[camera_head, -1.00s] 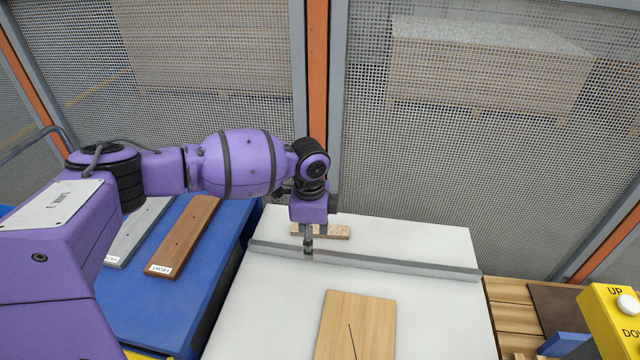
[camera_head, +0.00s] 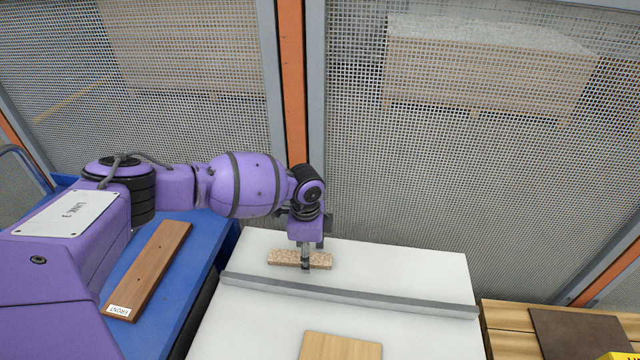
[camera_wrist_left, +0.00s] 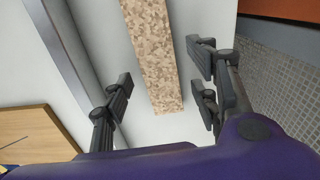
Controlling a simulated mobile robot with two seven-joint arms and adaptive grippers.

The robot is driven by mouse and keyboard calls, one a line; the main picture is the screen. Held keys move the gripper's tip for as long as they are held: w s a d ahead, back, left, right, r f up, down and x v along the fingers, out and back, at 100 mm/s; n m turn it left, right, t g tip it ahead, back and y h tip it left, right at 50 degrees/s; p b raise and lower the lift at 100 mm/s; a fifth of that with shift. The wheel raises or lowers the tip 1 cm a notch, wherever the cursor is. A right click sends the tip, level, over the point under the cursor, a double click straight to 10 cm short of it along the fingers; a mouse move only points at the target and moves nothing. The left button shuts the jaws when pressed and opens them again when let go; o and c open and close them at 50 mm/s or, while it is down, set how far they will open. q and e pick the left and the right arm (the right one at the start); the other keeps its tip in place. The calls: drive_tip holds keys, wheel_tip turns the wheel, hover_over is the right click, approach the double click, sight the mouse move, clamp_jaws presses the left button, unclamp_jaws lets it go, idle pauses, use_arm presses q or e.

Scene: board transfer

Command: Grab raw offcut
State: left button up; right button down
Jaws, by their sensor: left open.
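The raw offcut (camera_head: 284,257) is a short speckled tan chipboard strip. It lies on the white table (camera_head: 420,268), behind the grey metal fence. In the left wrist view the offcut (camera_wrist_left: 150,50) runs lengthwise between the open fingers, with a gap on each side. My left gripper (camera_head: 305,262) is pointed down over the middle of the strip and hides part of it. Its fingers (camera_wrist_left: 160,92) are open in the left wrist view and grip nothing. My right gripper is not in view.
The grey fence (camera_head: 350,294) crosses the table in front of the offcut. A light wooden board (camera_head: 340,348) lies nearer. A brown board labelled FRONT (camera_head: 150,270) lies on the blue surface at left. Mesh panels (camera_head: 440,170) stand close behind.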

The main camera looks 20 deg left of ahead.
use_arm(q)
drive_tip(key=shift+f, duration=0.5)
drive_tip(key=c, duration=1.3)
drive_tip(key=shift+r, duration=0.1)
drive_tip(key=shift+r, duration=0.1)
